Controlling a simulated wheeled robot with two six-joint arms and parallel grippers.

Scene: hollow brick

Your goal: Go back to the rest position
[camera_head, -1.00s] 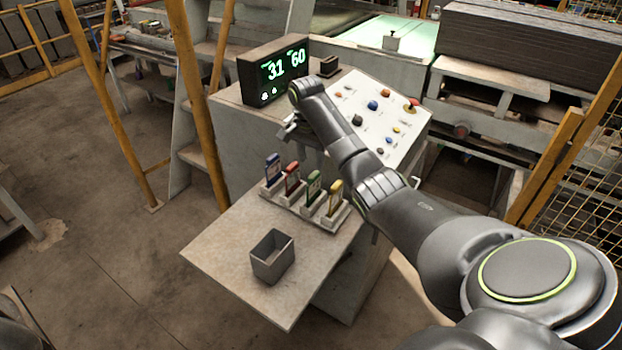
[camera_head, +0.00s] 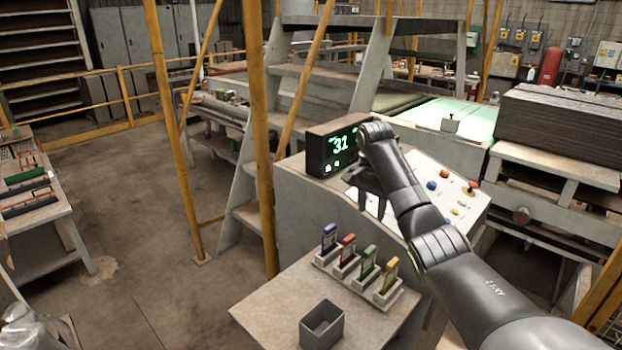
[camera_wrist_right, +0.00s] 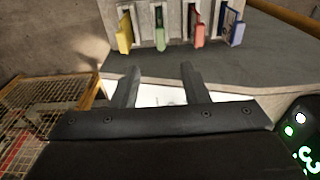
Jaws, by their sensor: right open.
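My right gripper (camera_head: 372,205) hangs from the wrist in front of the sloped control panel (camera_head: 462,210), beside the dark display box (camera_head: 318,158). In the right wrist view its two fingers (camera_wrist_right: 160,82) are apart with nothing between them. The display shows a green 31; my wrist hides its right part. Blue (camera_head: 329,238), red (camera_head: 347,250), green (camera_head: 368,262) and yellow (camera_head: 389,275) tags stand upright in a grey rack on the lower shelf, clear of the gripper. My left gripper is not in view.
A grey open box (camera_head: 321,326) stands on the shelf (camera_head: 262,308) in front of the rack. Yellow posts (camera_head: 264,140) and grey steps (camera_head: 262,185) are left of the console. A side table (camera_head: 38,218) is at the far left, with open floor (camera_head: 165,290) between.

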